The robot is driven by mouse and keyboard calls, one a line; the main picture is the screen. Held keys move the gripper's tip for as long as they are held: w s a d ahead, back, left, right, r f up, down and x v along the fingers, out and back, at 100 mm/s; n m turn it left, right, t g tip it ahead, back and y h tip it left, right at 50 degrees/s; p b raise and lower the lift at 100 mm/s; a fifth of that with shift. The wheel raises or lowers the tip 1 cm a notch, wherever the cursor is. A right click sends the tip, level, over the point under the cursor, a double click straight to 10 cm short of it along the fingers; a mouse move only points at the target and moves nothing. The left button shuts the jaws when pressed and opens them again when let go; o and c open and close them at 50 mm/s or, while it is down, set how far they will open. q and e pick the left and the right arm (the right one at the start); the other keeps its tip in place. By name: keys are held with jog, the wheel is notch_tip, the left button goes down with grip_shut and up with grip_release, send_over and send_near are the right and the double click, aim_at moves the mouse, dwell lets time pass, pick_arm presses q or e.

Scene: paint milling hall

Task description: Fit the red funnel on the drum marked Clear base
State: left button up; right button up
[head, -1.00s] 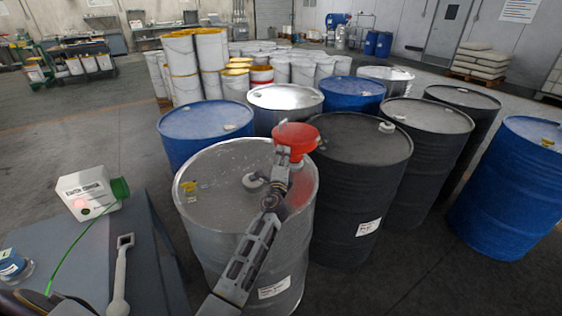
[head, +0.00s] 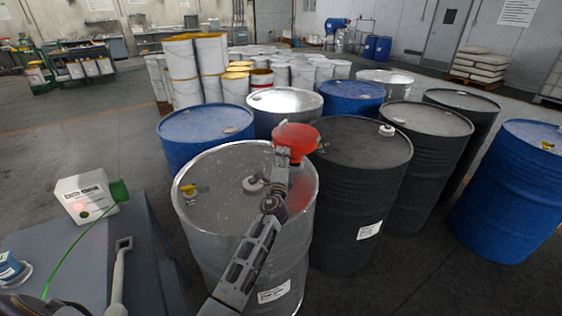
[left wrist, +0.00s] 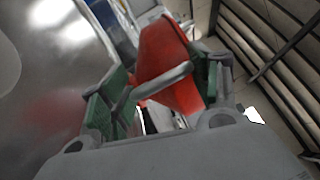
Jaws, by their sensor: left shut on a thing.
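The red funnel (head: 296,137) is held over the far right rim of the front silver drum (head: 222,205), close to the black drum beside it. My left gripper (head: 284,172) is shut on the funnel. In the left wrist view the green-padded fingers (left wrist: 160,92) are on either side of the red funnel (left wrist: 168,55), which looks tilted there. The funnel's spout is hidden. My right gripper is not seen.
A black drum (head: 357,190) stands close on the right, with blue (head: 204,137) and silver (head: 285,102) drums behind. A blue drum (head: 512,190) stands far right. A grey table (head: 150,265) at left holds a white box (head: 85,197) and a grey wrench-like tool (head: 121,270).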

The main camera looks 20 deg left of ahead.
pick_arm(q)
jog(key=shift+f+b, duration=0.2)
jog(key=shift+b, duration=0.1)
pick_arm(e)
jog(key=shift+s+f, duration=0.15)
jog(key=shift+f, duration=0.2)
pick_arm(q)
jog(key=shift+s, duration=0.1)
jog(key=shift+f+b, duration=0.75)
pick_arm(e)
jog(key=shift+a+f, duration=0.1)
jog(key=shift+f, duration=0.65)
